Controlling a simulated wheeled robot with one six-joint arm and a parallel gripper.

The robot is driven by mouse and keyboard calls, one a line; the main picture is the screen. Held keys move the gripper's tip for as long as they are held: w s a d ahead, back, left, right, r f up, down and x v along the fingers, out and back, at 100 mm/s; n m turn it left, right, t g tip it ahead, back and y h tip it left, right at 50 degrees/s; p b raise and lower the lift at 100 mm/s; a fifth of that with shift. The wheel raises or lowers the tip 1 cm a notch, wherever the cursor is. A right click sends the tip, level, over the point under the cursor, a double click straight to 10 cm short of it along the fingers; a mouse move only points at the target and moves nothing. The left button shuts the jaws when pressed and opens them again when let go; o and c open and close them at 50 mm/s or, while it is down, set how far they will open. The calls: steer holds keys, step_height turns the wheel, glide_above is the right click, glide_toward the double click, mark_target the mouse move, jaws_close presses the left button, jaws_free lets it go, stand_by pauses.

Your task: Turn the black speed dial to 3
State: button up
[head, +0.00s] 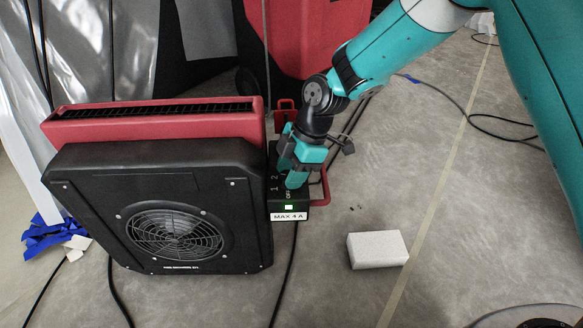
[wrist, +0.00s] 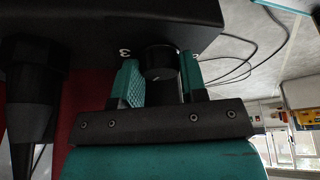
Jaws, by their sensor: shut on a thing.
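The black speed dial (wrist: 160,62) sits on the dark face of the control box, and a white "3" shows to its left in the wrist view. My gripper (wrist: 160,80) has its teal fingers on either side of the dial and is shut on it. A thin pointer mark is faint on the dial, so I cannot tell its exact setting. In the head view my gripper (head: 295,165) covers the dial on top of the control box (head: 290,202).
A black and red blower (head: 100,200) with a round grille stands left of the control box. A white block (head: 378,250) lies on the concrete floor to the right. Black cables run along the floor. A red machine (head: 315,35) stands behind.

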steer(key=m+p, duration=0.2)
steer(key=m+t+p, duration=0.1)
steer(key=shift+s+d+r, duration=0.1)
steer(key=shift+s+r, duration=0.1)
steer(key=shift+r, duration=0.05)
steer(key=m+t+p, duration=0.2)
steer(key=m+p, duration=0.2)
steer(key=shift+s+m, duration=0.15)
steer(key=shift+m, duration=0.25)
steer(key=m+t+p, duration=0.1)
steer(key=m+p, duration=0.2)
steer(key=m, duration=0.1)
steer(key=shift+s+f+h, duration=0.1)
steer(key=shift+h, duration=0.3)
steer(key=shift+f+m+t+h+p, duration=0.1)
steer(key=shift+m+t+h+p, duration=0.3)
steer(key=shift+m+p, duration=0.85)
steer(key=shift+m, duration=0.25)
steer(key=o, duration=0.9)
